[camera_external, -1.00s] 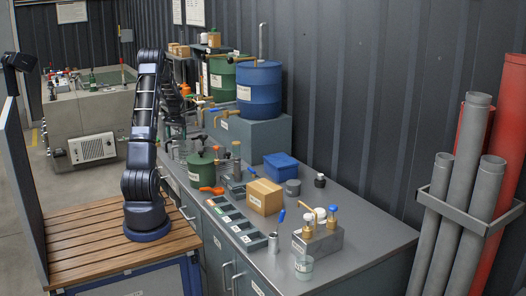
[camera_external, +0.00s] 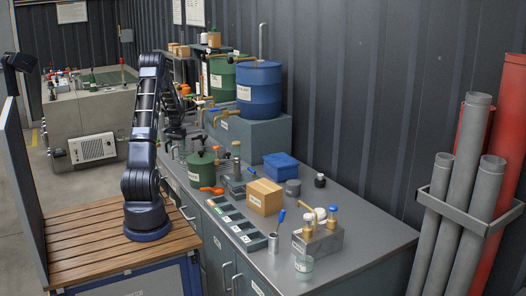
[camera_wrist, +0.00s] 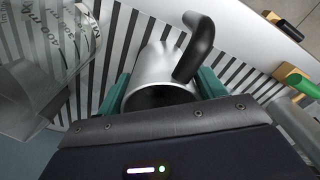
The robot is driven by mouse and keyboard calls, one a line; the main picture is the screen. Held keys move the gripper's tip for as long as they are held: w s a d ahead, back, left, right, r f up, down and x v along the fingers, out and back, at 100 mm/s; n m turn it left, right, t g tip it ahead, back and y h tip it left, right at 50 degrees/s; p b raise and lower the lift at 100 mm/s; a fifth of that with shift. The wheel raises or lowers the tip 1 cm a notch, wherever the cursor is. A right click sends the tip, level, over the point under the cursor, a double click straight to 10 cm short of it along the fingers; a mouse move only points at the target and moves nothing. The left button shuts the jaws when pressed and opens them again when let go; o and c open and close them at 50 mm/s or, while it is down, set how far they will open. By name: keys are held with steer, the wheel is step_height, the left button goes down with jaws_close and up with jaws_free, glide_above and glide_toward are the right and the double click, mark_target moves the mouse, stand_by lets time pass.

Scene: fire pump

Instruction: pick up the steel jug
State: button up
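The steel jug (camera_wrist: 155,75), a shiny cylinder with a black curved handle (camera_wrist: 197,45), is in the middle of the wrist view, its dark mouth towards the camera. My gripper (camera_wrist: 160,92) has its green fingers on either side of the jug, left and right. Both fingers look very close to its wall; I cannot tell whether they press on it. In the external view my arm reaches to the far end of the workbench, and the jug cannot be made out there.
A clear measuring jug (camera_wrist: 38,88) stands close on the left in the wrist view, over a slatted rack (camera_wrist: 115,45). A green-handled tool (camera_wrist: 300,82) is on the right. Along the bench are a green can (camera_external: 201,168), a cardboard box (camera_external: 264,197) and a blue box (camera_external: 281,166).

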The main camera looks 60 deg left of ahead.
steer(key=c, duration=0.7)
steer(key=shift+r, duration=0.3)
step_height(320, 180, up, 19)
steer(key=shift+r, duration=0.15)
stand_by(1.0)
